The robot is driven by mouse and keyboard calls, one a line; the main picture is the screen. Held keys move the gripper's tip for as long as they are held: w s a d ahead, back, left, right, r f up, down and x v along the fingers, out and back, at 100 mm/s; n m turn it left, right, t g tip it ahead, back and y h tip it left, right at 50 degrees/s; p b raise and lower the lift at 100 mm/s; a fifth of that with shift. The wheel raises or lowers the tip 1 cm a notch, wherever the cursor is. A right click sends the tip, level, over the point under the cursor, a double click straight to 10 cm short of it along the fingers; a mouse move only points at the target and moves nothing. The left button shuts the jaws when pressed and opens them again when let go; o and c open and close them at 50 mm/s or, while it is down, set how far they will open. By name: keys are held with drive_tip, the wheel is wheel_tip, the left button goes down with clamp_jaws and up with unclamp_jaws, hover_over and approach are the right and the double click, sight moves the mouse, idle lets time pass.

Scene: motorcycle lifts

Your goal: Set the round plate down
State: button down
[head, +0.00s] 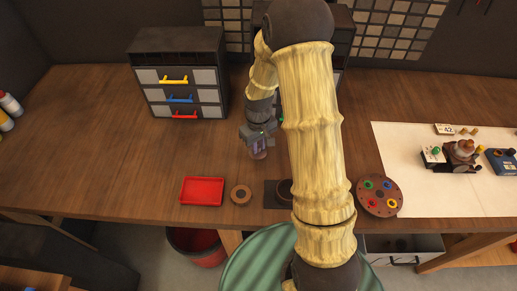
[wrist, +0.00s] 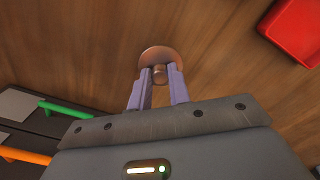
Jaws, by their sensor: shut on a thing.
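The round plate (wrist: 160,53) is a small copper-brown disc with a short stub. In the wrist view my gripper (wrist: 160,75) has its two purple fingers closed on the stub, with the disc just beyond the fingertips. In the head view my gripper (head: 258,145) is over the wooden table, right of the drawer cabinet, and the round plate (head: 259,154) shows just below it. Whether the plate touches the table or hangs above it, I cannot tell. My arm hides part of the table.
The drawer cabinet (head: 181,95) stands at the back left. A red tray (head: 202,191), a round wooden piece (head: 241,194), a dark square mat (head: 271,196) and a paint palette (head: 380,196) lie along the front edge. Bare table (head: 100,160) is at left.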

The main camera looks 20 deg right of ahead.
wheel_tip(320, 180, down, 3)
drive_tip(key=shift+w+r+p, duration=0.1)
drive_tip(key=shift+p, duration=0.2)
drive_tip(key=c, duration=1.3)
unclamp_jaws()
wheel_tip(320, 180, up, 12)
drive_tip(key=b, duration=0.2)
drive_tip(key=shift+b, duration=0.35)
